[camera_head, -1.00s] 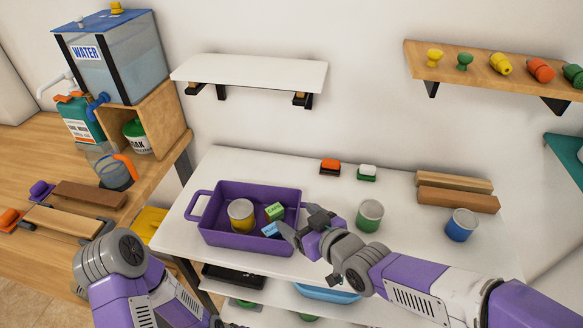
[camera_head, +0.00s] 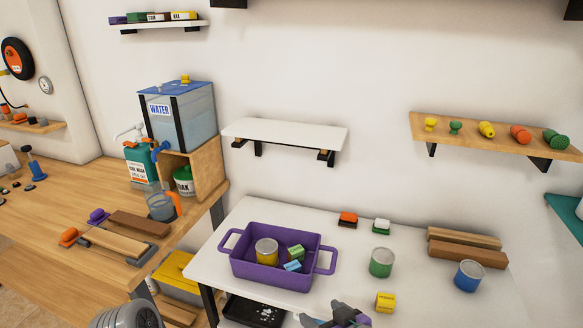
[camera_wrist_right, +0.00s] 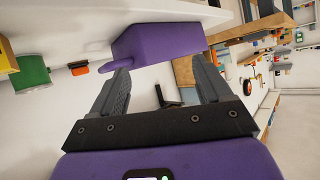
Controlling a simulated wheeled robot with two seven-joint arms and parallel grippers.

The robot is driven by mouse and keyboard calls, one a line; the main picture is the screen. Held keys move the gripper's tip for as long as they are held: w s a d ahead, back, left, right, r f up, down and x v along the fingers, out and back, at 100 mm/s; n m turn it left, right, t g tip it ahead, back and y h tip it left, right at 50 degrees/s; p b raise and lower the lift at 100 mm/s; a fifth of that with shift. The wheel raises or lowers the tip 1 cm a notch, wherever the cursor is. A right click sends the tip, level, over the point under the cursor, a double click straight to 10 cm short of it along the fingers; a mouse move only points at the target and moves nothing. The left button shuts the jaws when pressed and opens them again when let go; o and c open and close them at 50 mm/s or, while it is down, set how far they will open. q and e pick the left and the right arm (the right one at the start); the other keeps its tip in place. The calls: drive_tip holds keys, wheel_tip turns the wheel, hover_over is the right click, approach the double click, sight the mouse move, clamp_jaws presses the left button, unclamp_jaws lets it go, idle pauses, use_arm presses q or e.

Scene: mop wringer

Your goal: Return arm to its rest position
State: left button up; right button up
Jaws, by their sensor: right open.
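My right gripper (camera_head: 334,317) shows at the bottom edge of the head view, in front of the white table and cut off by the frame. In the right wrist view it (camera_wrist_right: 163,78) is open, with nothing between its fingers. The purple bin (camera_head: 270,284) stands on the table, apart from the gripper; it also shows beyond the fingers in the wrist view (camera_wrist_right: 160,32). Inside the bin are a yellow can (camera_head: 266,252), a green box (camera_head: 296,252) and a blue box (camera_head: 292,266). Only a grey joint of my left arm shows at the bottom left; its gripper is out of view.
On the white table (camera_head: 345,262) are a green can (camera_head: 381,262), a blue can (camera_head: 469,276), a small yellow box (camera_head: 385,302), two brushes and wooden blocks. A wooden bench (camera_head: 70,215) with a water tank (camera_head: 180,115) stands left. Empty wall shelf (camera_head: 285,134) above.

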wheel_tip(320, 180, down, 16)
drive_tip(key=s+d+m+g+h+p, duration=0.1)
drive_tip(key=s+d+m+g+p, duration=0.15)
drive_tip(key=m+g, duration=0.2)
use_arm(q)
wheel_tip(320, 180, up, 7)
drive_tip(key=p, duration=0.4)
drive_tip(key=shift+w+f, duration=0.2)
drive_tip(key=shift+w, duration=0.05)
use_arm(e)
drive_tip(key=s+f+m+g+h, duration=0.1)
drive_tip(key=s+f+m+g, duration=0.2)
drive_tip(key=s+f, duration=0.9)
drive_tip(key=f+g, duration=0.1)
drive_tip(key=g, duration=0.1)
drive_tip(key=shift+s+g, duration=0.35)
drive_tip(key=shift+s, duration=0.05)
